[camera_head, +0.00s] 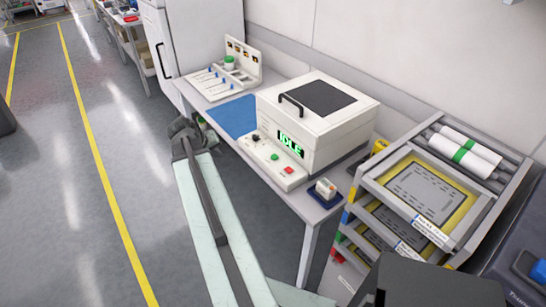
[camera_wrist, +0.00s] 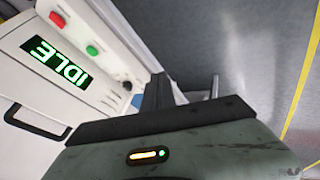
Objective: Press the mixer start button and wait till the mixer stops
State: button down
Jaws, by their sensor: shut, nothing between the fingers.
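The white mixer (camera_head: 318,125) stands on a bench, its lid closed, with a dark top panel and a black handle. Its green display (camera_head: 291,143) reads IDLE, also in the wrist view (camera_wrist: 58,62). On the sloped front panel are a green button (camera_head: 271,156), a red button (camera_head: 289,170) and a dark knob (camera_head: 256,138). The wrist view also shows the green button (camera_wrist: 92,49) and red button (camera_wrist: 57,19). My gripper (camera_wrist: 185,90) is shut and empty, beside the panel's knob end and apart from the buttons. In the head view it is mostly hidden behind my wrist.
A blue mat (camera_head: 233,116) and a rack with a green-topped jar (camera_head: 229,63) are left of the mixer. A small device (camera_head: 325,188) sits at the bench's right corner. A tray trolley (camera_head: 420,195) stands right. The floor left of the bench is clear.

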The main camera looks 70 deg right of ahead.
aim_at(273, 157)
jog(key=s+d+r+m+g+h, duration=0.1)
jog(key=s+d+r+m+g, duration=0.1)
jog(key=s+d, duration=1.2)
jog(key=s+r+m, duration=0.1)
jog(key=s, duration=0.2)
jog(key=shift+s+r+h, duration=0.2)
jog(key=shift+r+h, duration=0.2)
notch_tip(273, 157, down, 9)
jog(key=b, duration=0.8)
jog(key=shift+r, duration=0.1)
jog(key=shift+f+b, duration=0.4)
jog(key=shift+b, duration=0.2)
